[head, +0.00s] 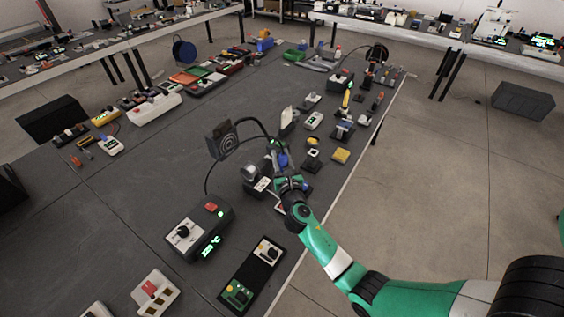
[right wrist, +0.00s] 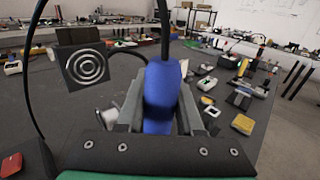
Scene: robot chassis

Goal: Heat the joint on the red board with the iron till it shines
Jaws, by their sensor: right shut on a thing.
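My right gripper (head: 287,181) is shut on the blue handle of the iron (head: 282,159), above the dark bench. In the right wrist view the blue handle of the iron (right wrist: 161,98) stands between the two fingers, with a dark cable rising from its top. The iron's tip is hidden. A small reddish patch (head: 279,207) shows beside my right gripper, partly covered by it; I cannot tell whether it is the red board. No shining joint can be made out. My left gripper is not in view.
A station with a knob, red button and green display (head: 200,228) stands front left of the gripper. A square fan with rings (head: 223,141) stands behind it. A black tray (head: 252,276) holds small boards. The bench's left middle is clear.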

